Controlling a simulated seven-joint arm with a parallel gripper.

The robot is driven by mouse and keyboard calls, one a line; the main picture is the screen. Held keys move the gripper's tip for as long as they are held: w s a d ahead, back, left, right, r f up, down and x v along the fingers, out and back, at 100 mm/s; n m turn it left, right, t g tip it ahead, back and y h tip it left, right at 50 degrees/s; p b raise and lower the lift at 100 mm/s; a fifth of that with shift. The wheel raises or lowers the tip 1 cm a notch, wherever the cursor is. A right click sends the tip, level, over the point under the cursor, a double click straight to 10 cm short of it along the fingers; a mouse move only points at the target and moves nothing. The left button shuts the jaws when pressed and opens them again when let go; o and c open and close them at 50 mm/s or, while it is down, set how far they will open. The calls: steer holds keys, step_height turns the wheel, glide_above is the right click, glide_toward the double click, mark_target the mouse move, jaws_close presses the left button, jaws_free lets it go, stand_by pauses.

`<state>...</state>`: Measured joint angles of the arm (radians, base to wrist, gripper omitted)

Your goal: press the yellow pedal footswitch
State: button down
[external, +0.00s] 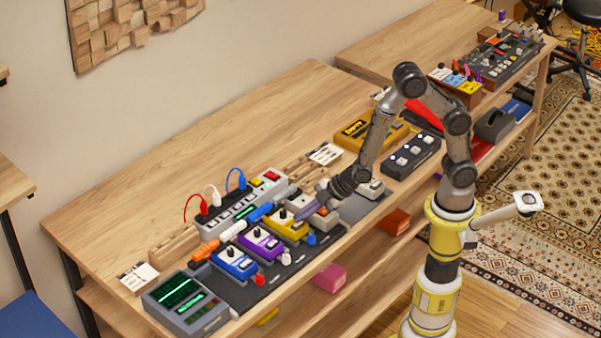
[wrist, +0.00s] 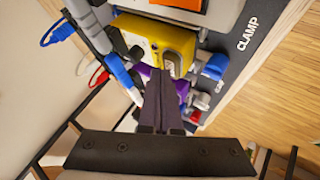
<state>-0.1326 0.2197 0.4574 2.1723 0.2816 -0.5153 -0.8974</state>
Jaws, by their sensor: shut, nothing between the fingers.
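The yellow pedal (external: 284,230) sits on the dark pedal board, between the purple pedal (external: 260,245) and a grey pedal with an orange part (external: 323,217). In the wrist view the yellow pedal (wrist: 150,34) has an oval grey footswitch (wrist: 172,63) near its edge. My gripper (external: 303,214) is shut and empty, low over the yellow pedal. In the wrist view the shut fingertips (wrist: 167,74) are beside the footswitch and overlap the pedal's edge. I cannot tell whether they touch it. The purple pedal is mostly hidden behind the fingers there.
A blue pedal (external: 235,264) and a grey device with green screens (external: 186,302) stand to the left. A power strip with coloured plugs (external: 238,207) runs behind the pedals. Blue (wrist: 214,67) and red plugs are close to the fingers. Bare tabletop (external: 190,165) lies behind.

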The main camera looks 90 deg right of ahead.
mark_target(303, 223)
steer(key=shift+f, duration=0.45)
stand_by(0.5)
steer(key=shift+r, duration=0.9)
steer(key=shift+r, duration=2.5)
